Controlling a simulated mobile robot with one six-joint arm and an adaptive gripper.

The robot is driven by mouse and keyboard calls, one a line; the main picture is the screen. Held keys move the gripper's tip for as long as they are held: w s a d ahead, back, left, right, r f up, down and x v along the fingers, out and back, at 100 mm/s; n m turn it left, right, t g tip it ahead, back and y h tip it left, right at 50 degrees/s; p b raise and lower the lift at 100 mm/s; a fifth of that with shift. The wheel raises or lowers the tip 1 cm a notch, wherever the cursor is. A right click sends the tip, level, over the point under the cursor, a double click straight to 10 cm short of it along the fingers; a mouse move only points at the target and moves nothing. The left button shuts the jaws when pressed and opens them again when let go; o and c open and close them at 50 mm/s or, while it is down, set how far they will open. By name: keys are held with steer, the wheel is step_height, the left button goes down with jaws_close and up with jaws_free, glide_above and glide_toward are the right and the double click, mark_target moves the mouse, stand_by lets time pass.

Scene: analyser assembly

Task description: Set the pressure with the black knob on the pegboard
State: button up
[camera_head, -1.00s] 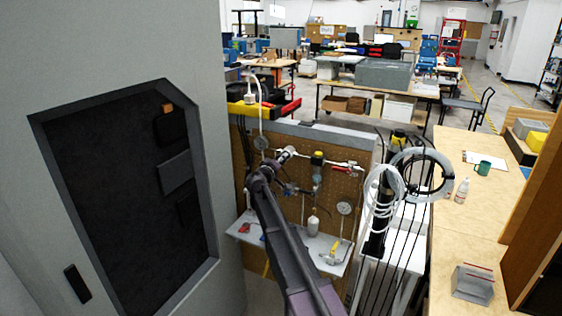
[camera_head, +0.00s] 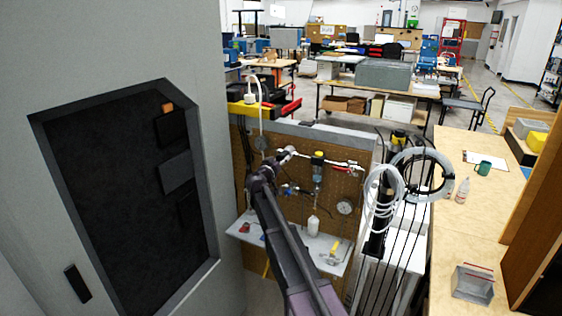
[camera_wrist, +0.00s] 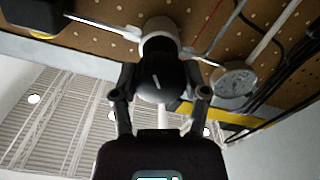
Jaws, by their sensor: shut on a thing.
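The pegboard (camera_head: 330,193) stands past the grey cabinet, and its brown perforated face also shows in the wrist view (camera_wrist: 95,62). In the wrist view the black knob (camera_wrist: 162,80) sits on a pale fitting (camera_wrist: 160,38) on the board. My gripper (camera_wrist: 160,92) has one finger on each side of the knob and is shut on it. A round gauge (camera_wrist: 232,82) is just right of the knob. In the head view my gripper reaches the upper left of the board; the knob and fingertips are too small or hidden to tell there.
A grey cabinet (camera_head: 215,150) fills the left side close to my arm. A small shelf (camera_head: 300,245) under the board holds a white bottle (camera_head: 313,225) and a yellow-handled tool. Coiled white tubing (camera_head: 385,190) hangs right of the board, beside a wooden bench (camera_head: 450,240).

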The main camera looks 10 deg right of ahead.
steer(key=o, duration=1.1)
steer(key=shift+o, duration=0.2)
steer(key=v, duration=1.2)
